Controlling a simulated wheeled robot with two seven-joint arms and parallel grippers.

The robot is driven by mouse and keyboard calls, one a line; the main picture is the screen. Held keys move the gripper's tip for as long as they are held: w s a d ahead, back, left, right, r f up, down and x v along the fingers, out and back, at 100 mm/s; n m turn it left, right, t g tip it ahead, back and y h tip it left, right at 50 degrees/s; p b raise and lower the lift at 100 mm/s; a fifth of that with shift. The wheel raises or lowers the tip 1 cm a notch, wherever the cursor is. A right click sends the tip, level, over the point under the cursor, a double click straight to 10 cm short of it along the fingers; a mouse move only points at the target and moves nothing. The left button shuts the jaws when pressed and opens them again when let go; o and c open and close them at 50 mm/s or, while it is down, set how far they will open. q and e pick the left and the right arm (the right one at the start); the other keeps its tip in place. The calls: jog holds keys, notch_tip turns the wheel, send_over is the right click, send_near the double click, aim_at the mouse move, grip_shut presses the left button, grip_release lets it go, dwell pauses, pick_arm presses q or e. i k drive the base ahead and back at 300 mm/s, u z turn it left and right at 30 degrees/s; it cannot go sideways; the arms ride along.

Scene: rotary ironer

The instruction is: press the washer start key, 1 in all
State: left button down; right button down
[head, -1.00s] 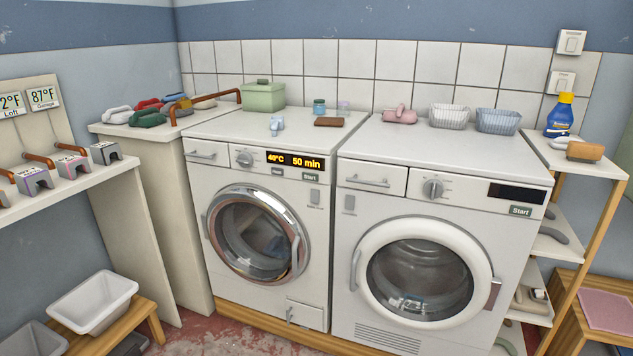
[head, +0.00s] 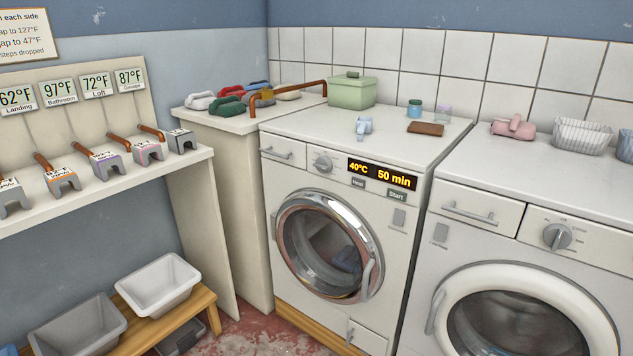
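The washer (head: 300,210) stands at the middle of the head view, with a chrome-rimmed round door (head: 326,247) that is shut. Dark cloth shows behind its glass. Its lit display (head: 381,174) reads 40°C and 50 min. The washer Start key (head: 397,195) is a small grey key under the right part of the display. Another small grey key (head: 358,183) sits to its left, its label too small to read surely. A round dial (head: 321,164) is left of the display. Neither of my grippers is in view.
A second white machine (head: 480,213) with a round door stands close on the right. A shelf (head: 100,195) with several grey blocks runs along the left. Below it, a wooden bench (head: 200,302) holds a white tub (head: 158,284) and a grey tub (head: 80,331). Red floor is open in front of the washer.

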aim_at(398, 195)
jog(key=u, duration=0.25)
jog(key=i, duration=0.9)
jog(key=z, duration=0.2)
